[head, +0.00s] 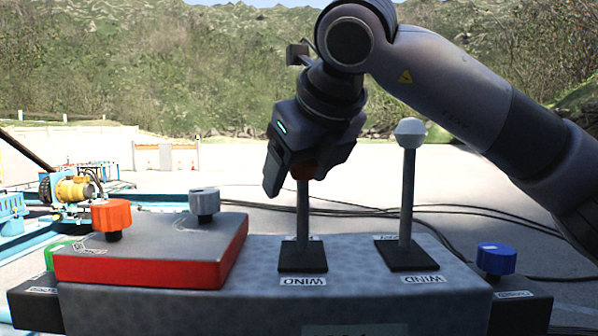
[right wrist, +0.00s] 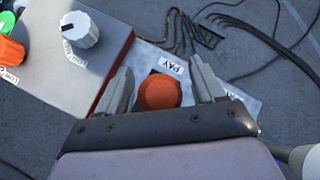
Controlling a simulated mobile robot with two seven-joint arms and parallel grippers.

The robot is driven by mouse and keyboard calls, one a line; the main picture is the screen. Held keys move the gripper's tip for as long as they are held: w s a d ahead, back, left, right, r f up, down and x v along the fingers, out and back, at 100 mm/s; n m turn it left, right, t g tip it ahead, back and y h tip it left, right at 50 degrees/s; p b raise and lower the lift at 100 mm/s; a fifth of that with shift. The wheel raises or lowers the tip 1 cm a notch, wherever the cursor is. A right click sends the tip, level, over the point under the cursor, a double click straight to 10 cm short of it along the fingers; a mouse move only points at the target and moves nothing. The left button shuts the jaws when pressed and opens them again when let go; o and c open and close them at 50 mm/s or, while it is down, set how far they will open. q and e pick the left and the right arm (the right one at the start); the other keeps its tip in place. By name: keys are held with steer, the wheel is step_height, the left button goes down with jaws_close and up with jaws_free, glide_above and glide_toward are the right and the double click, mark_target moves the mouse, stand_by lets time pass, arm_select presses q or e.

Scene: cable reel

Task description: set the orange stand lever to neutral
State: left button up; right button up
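The orange stand lever (head: 303,215) rises from a black base on the grey console, its shaft looking close to upright. A WIND label (head: 303,281) lies at its near side, and a PAY label (right wrist: 171,65) shows beyond the knob in the right wrist view. Its round orange knob (right wrist: 159,93) sits between the fingers of my right gripper (right wrist: 161,88). Narrow gaps show on both sides of the knob, so the gripper looks open around it. In the head view my right gripper (head: 297,178) comes from above and partly hides the knob. My left gripper is not in view.
A white-knobbed lever (head: 408,190) stands close on the right, under my right arm. A red-sided box (head: 150,262) with an orange knob (head: 111,215) and a grey knob (head: 204,203) is on the left. A blue knob (head: 496,258) is far right. Cables lie behind.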

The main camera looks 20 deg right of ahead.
steer(key=v, duration=0.7)
steer(key=shift+b, duration=0.4)
